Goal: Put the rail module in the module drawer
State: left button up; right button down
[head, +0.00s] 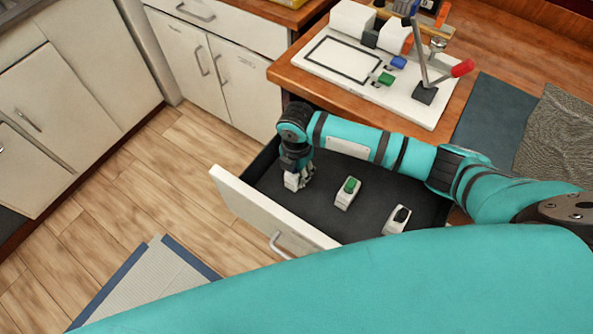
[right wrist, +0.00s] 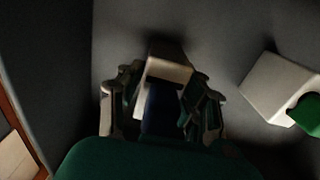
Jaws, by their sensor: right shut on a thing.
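The module drawer (head: 312,217) stands open, with a dark floor and a white front. My right gripper (head: 299,179) points down inside it, near its far left corner. It is shut on a white rail module (head: 291,183), which also shows between the fingers in the right wrist view (right wrist: 168,71) with a dark blue part. The module is low, at or close to the drawer floor; I cannot tell whether it touches. My left gripper is not in view.
A white module with a green top (head: 348,193) and one with a black top (head: 397,220) sit in the drawer to the right. A white board (head: 420,109) with small blocks and a red-handled lever (head: 461,69) lies on the wooden counter (head: 284,77).

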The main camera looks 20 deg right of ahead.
jog(key=c, duration=0.9)
grip_release()
jog(key=shift+f, duration=0.15)
notch_tip(320, 180, up, 12)
jog(key=shift+r+p, duration=0.2)
jog(key=shift+p, duration=0.2)
